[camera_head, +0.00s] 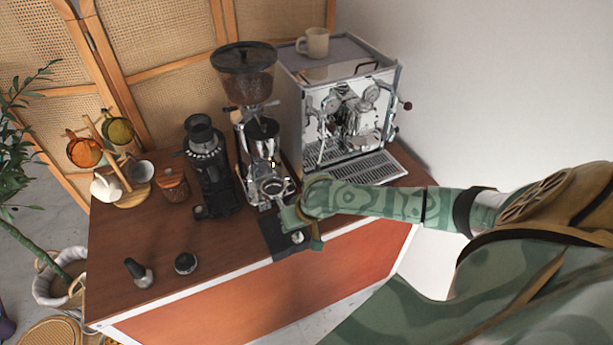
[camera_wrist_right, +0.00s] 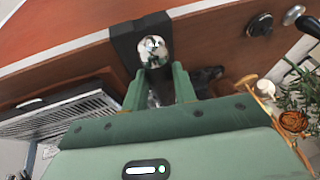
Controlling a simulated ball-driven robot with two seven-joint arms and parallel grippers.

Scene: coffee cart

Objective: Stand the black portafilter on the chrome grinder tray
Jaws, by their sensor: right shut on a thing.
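The chrome grinder (camera_head: 262,150) stands mid-counter, and its chrome tray (camera_head: 252,201) is at its foot, partly covered. The portafilter's round metal head (camera_head: 272,187) is in front of the grinder, over the tray area. I cannot tell whether it touches the tray. My right gripper (camera_head: 290,218) is just in front of it, shut on the portafilter's handle, which is mostly hidden. In the right wrist view the fingers of the right gripper (camera_wrist_right: 162,82) point down toward the counter. My left gripper is not in view.
A black mat (camera_head: 270,238) with a small chrome round piece (camera_head: 297,237) lies below my right gripper. A black grinder (camera_head: 207,165) stands left, the espresso machine (camera_head: 345,110) right. The front-left counter holds a tamper (camera_head: 139,272) and a small round tool (camera_head: 186,263).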

